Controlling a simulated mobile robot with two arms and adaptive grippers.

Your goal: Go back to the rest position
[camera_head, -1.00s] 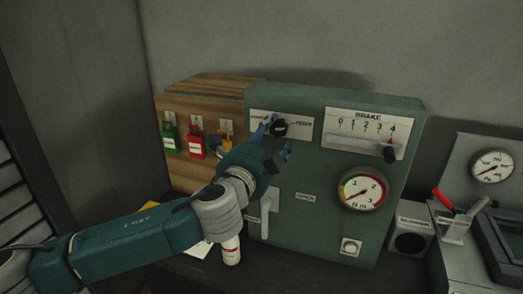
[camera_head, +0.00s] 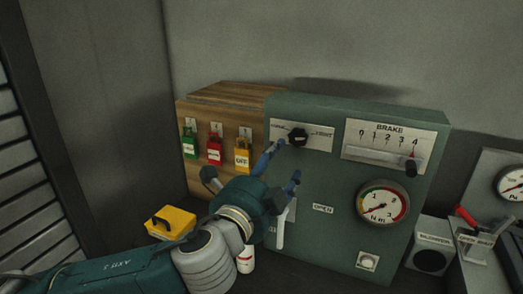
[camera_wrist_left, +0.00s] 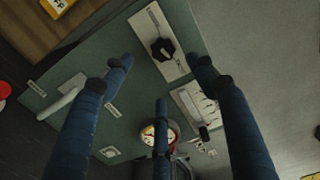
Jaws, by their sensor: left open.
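My left gripper (camera_head: 277,170) is open and empty in front of the green control panel (camera_head: 325,187). Its blue fingers are spread below the black rotary knob (camera_head: 298,138), apart from it as far as I can tell. The left wrist view shows the fingers (camera_wrist_left: 165,85) spread, with the knob (camera_wrist_left: 163,49) framed between the two outer ones and nothing held. The gripper partly hides the panel's left side and the white lever (camera_head: 281,228). My right gripper is not in view.
A wooden box with green, red and yellow padlocks (camera_head: 243,155) stands left of the panel. The panel has a brake slider (camera_head: 411,168) and a gauge (camera_head: 382,203). A yellow case (camera_head: 171,222) and a red-handled lever (camera_head: 466,216) stand near. The wall behind is bare.

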